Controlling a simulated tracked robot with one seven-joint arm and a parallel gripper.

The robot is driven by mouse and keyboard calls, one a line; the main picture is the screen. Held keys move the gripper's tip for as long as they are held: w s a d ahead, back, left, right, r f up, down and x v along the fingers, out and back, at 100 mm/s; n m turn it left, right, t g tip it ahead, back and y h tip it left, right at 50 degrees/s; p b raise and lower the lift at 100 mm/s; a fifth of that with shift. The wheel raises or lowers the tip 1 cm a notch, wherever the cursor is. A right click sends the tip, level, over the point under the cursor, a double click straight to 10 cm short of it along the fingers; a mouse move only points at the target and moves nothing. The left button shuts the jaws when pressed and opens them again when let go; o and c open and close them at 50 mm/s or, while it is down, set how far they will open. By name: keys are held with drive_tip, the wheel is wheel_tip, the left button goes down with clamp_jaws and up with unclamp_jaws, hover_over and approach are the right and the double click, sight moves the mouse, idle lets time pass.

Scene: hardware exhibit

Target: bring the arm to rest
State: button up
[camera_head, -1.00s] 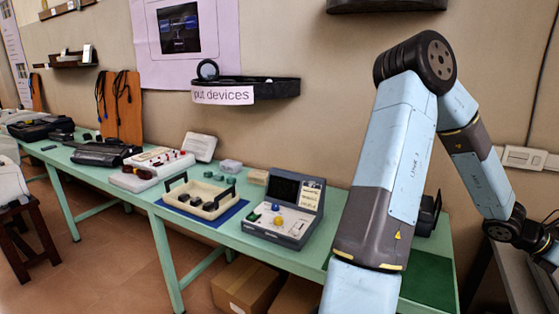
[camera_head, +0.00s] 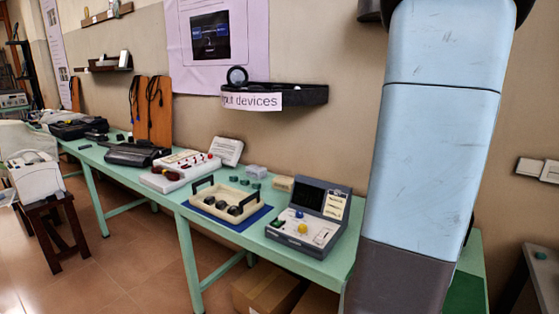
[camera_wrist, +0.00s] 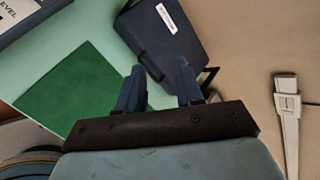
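My gripper (camera_wrist: 158,88) shows in the wrist view with its two blue fingers apart and nothing between them. Beyond the fingers are a green mat (camera_wrist: 75,92) on the table and a dark blue case (camera_wrist: 163,32). I cannot tell the distance to them. In the head view my arm's light-blue link stands large and upright at the right, hiding part of the table's right end. My gripper is out of the head view.
The long green table (camera_head: 222,238) runs along the wall. It bears a grey console (camera_head: 312,215), a cream tray (camera_head: 250,189) with dark objects and a white device (camera_head: 180,172). A shelf (camera_head: 312,93) hangs above. A brown stool (camera_head: 45,228) stands left; a carton (camera_head: 265,290) is underneath.

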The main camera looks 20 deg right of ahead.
drive_tip(key=w+a+r+n+t+y, duration=0.1)
drive_tip(key=w+a+r+n+y, duration=0.2)
drive_tip(key=a+n, duration=0.85)
drive_tip(key=w+a+r+n+t+y, duration=0.15)
drive_tip(key=a+r+n+y, duration=0.35)
drive_tip(key=a, duration=1.1)
drive_tip(key=s+a+n+g, duration=0.2)
drive_tip(key=s+a+n, duration=1.2)
drive_tip(key=n, duration=0.3)
drive_tip(key=shift+a+r+g+h, duration=0.25)
drive_tip(key=shift+a+g+h, duration=0.15)
drive_tip(key=shift+a, duration=0.5)
drive_tip(key=shift+s+n, duration=0.2)
drive_tip(key=shift+n, duration=0.05)
